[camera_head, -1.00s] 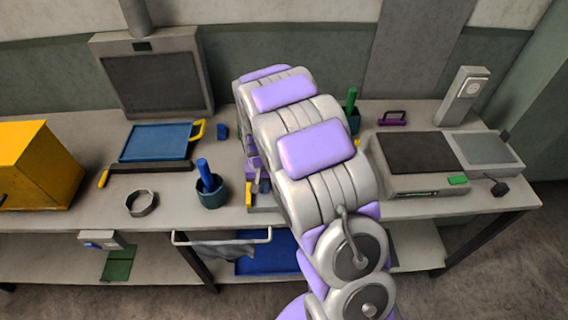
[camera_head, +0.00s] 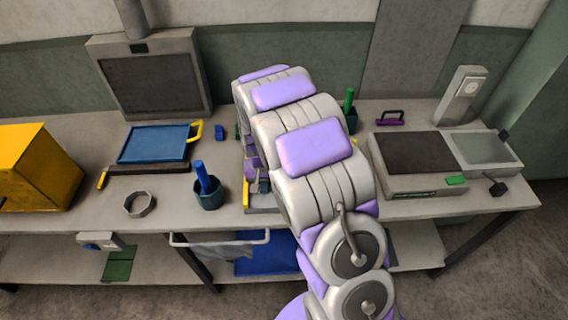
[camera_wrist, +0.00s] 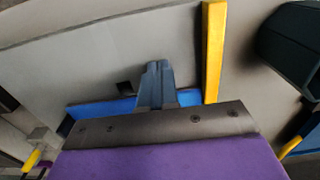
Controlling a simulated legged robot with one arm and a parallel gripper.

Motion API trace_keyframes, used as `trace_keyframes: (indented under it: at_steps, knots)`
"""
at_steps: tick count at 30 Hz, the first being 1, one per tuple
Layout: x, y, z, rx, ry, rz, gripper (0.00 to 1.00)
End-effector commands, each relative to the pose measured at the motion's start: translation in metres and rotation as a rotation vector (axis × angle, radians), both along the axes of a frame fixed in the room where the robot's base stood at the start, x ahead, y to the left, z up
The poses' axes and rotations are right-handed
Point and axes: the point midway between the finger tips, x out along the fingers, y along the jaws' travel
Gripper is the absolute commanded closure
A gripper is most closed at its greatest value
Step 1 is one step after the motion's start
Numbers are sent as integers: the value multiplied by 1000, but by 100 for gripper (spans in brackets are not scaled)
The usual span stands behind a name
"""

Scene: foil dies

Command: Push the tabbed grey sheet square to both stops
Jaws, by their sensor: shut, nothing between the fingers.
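In the wrist view my gripper (camera_wrist: 155,78) is shut, with its blue-grey fingers together and nothing between them. A broad pale grey surface (camera_wrist: 110,55), which looks like the sheet, lies beyond the fingers. A yellow bar (camera_wrist: 213,50) stands along its right side, and a blue strip (camera_wrist: 98,108) runs behind the fingers, partly hidden by them. These look like the two stops. A small dark square (camera_wrist: 124,87) lies left of the fingertips; I cannot tell if it is the tab. Contact with the sheet is unclear. In the head view my arm hides most of this area; the yellow bar (camera_head: 246,195) shows.
A dark blue cup (camera_head: 208,197) with a blue rod stands left of my gripper. A blue tray (camera_head: 155,143) and a grey ring (camera_head: 140,204) are farther left. A grey machine (camera_head: 415,160) is at right. The bench front edge is near.

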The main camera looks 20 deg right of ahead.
Motion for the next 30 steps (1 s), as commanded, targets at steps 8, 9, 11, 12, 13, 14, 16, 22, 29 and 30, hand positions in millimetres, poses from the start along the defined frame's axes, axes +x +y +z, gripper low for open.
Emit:
trace_keyframes:
  at_steps: [8, 9, 11, 12, 13, 14, 16, 22, 29, 30]
  knots:
    - [8, -1, 1, -1, -1, 1, 100]
    - [10, -1, 1, -1, -1, 1, 100]
    - [12, -2, 1, 0, -1, 0, 100]
    - [13, -3, 1, -1, -1, 0, 100]
    - [13, -3, 1, -1, -1, 0, 100]
    - [14, -3, 1, -1, -1, 0, 100]
    - [16, -4, 1, -1, -1, 0, 100]
    - [22, -7, 1, 0, 0, 0, 100]
    - [21, -6, 0, -1, -1, 0, 100]
    - [21, -6, 0, -1, -1, 0, 100]
